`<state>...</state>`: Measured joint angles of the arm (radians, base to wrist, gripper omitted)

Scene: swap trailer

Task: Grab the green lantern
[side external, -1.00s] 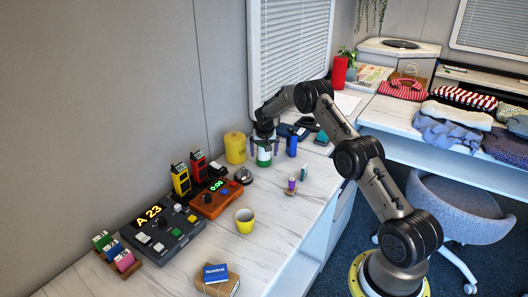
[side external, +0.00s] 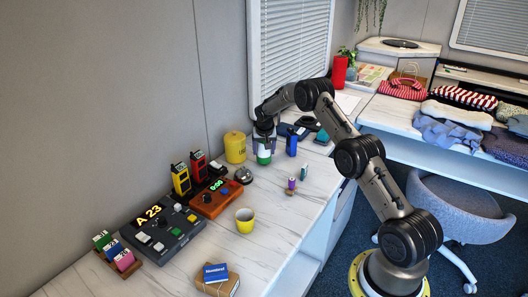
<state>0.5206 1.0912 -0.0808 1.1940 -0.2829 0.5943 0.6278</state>
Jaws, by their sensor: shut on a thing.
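The green lantern (side external: 264,157), with a white middle and green bands, stands upright on the white counter near the wall. My gripper (side external: 264,145) comes down on it from above and is shut around its upper part. The lantern's top is hidden by my gripper. I cannot see a gap between the lantern and the counter.
A yellow canister (side external: 235,148) stands close on the left and a blue cylinder (side external: 292,144) on the right. A silver bell (side external: 244,175), an orange timer box (side external: 215,199) and a yellow cup (side external: 245,221) are nearer.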

